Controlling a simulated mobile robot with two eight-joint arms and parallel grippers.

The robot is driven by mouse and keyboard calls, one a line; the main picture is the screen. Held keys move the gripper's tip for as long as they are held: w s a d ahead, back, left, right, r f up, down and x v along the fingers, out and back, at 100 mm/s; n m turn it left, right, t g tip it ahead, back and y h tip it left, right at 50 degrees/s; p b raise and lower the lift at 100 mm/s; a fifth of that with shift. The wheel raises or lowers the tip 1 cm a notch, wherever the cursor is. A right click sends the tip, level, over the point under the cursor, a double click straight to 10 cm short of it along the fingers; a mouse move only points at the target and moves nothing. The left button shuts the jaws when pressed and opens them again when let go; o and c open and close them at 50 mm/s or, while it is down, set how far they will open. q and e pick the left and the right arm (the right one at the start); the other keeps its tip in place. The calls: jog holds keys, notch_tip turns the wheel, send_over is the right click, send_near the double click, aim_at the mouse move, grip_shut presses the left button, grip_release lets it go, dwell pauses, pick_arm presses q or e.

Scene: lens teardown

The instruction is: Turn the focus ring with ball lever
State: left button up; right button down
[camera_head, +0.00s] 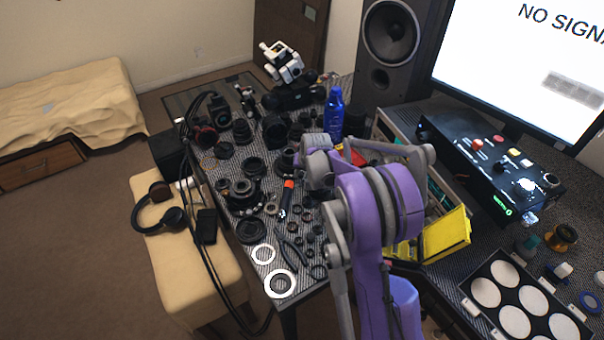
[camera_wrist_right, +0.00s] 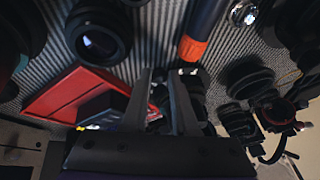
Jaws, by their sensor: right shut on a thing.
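My right arm comes in from the lower right in the head view and covers the right part of the lens-parts table (camera_head: 268,225). Its gripper is mostly hidden there behind the arm's own links. In the right wrist view my right gripper (camera_wrist_right: 172,105) points down at the table, its fingers close together on a small dark part (camera_wrist_right: 186,82) that is mostly hidden. I cannot tell for sure whether this part is the focus ring, and I cannot make out a ball lever. A black lens ring (camera_head: 287,161) lies just left of the arm in the head view.
An orange-and-black tool (camera_wrist_right: 194,48) lies close to the gripper. A red box (camera_wrist_right: 65,98) and a black lens barrel (camera_wrist_right: 98,40) are left of it. Several black rings crowd the table. A blue bottle (camera_head: 334,115) stands behind. White rings (camera_head: 281,283) lie at the front.

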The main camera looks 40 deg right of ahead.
jog(key=shift+w+a+m+h+b, duration=0.25)
jog(key=shift+a+m+b, duration=0.2)
jog(key=shift+a+m, duration=0.3)
jog(key=shift+a+m+h, duration=0.25)
jog(key=shift+m, duration=0.4)
jog(key=c, duration=0.7)
grip_release()
jog(key=shift+r, duration=0.1)
jog(key=v, duration=1)
jog(key=shift+a+r, duration=0.1)
jog(key=shift+r, duration=0.25)
